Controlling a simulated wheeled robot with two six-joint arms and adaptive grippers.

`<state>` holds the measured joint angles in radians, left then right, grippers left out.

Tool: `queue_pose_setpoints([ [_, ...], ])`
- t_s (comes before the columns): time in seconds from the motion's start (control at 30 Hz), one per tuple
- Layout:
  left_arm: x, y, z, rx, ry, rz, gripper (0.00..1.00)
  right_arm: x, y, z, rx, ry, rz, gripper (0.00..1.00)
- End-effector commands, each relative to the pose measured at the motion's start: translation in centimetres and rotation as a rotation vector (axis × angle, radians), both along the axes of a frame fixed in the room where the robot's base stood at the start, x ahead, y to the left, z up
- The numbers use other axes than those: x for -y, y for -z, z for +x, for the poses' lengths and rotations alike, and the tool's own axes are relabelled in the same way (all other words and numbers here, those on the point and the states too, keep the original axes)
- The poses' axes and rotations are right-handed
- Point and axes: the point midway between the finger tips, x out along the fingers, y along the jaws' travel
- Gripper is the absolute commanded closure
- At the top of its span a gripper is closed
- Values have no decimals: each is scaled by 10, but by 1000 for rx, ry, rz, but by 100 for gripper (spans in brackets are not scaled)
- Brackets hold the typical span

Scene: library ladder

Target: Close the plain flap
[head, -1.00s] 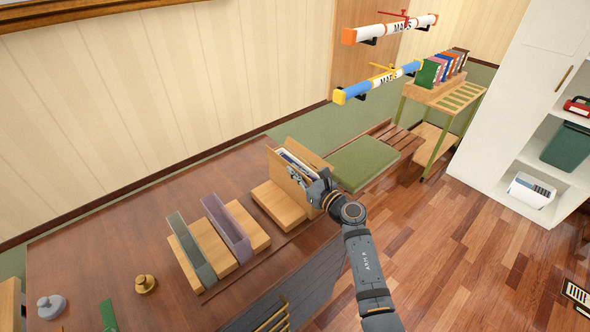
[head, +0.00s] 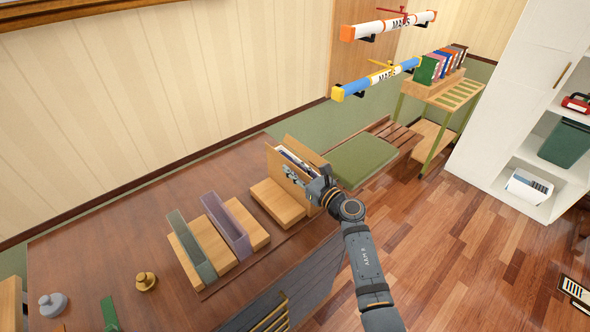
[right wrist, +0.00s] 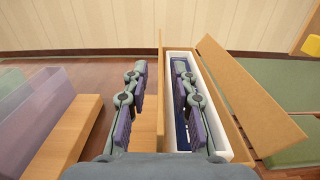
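An open tan box (head: 314,210) stands at the right end of the dark desk, with white-edged contents inside. It has one near-upright tan flap (head: 287,183) on its left and another flap (head: 305,151) tilted outward on the far right. In the right wrist view, the tilted flap (right wrist: 250,95) leans away to the right, and the left panel (right wrist: 161,75) stands upright. I cannot tell which flap is the plain one. My right gripper (head: 290,173) is at the box; in its wrist view the fingers (right wrist: 158,80) are spread, one each side of the left panel. My left gripper is out of view.
Wooden blocks (head: 277,205) and translucent grey and purple trays (head: 227,226) lie left of the box. A brass weight (head: 146,283) sits further left. A green-cushioned bench (head: 361,161) is beyond the box, below map tubes (head: 388,26).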

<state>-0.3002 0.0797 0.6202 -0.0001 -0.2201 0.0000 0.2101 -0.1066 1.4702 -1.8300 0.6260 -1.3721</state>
Motion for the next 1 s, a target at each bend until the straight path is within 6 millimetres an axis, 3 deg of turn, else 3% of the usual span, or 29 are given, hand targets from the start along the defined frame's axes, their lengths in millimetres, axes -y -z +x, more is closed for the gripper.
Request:
queue_pose_setpoints([
  [0.27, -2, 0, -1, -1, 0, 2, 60, 5, 1, -6, 0, 1, -2, 74],
  [0.7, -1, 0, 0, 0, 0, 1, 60, 61, 1, -84, -1, 0, -3, 74],
  [1.0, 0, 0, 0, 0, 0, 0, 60, 71, 0, -98, 1, -1, 1, 74],
])
